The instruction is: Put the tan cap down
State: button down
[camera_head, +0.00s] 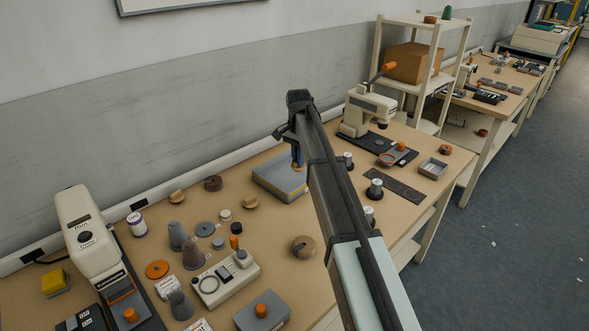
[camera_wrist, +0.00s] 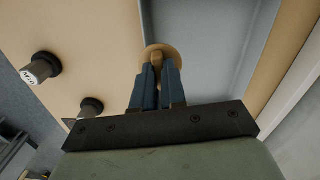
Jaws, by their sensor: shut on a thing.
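The tan cap (camera_wrist: 152,49) shows in the wrist view as a round tan disc with a knob between my fingertips. My gripper (camera_wrist: 157,75), with blue fingers, is shut on that knob. In the wrist view the cap overlaps the left edge of a grey tray (camera_wrist: 215,40); I cannot tell whether it touches it. In the head view my gripper (camera_head: 298,158) is over the back right part of the grey tray (camera_head: 268,190).
Grey cones (camera_head: 177,237), a beige device (camera_head: 226,278) and a press (camera_head: 90,235) stand to the left. Dark-based cylinders (camera_head: 375,188) and a second press (camera_head: 366,110) stand to the right.

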jog(key=m, duration=0.1)
send_over(294, 176)
jog(key=shift+m, duration=0.4)
jog(key=shift+f, duration=4.55)
jog(key=shift+f, duration=0.15)
jog(key=c, duration=1.2)
grip_release()
notch_tip(294, 176, up, 12)
jog(key=shift+r, duration=0.15)
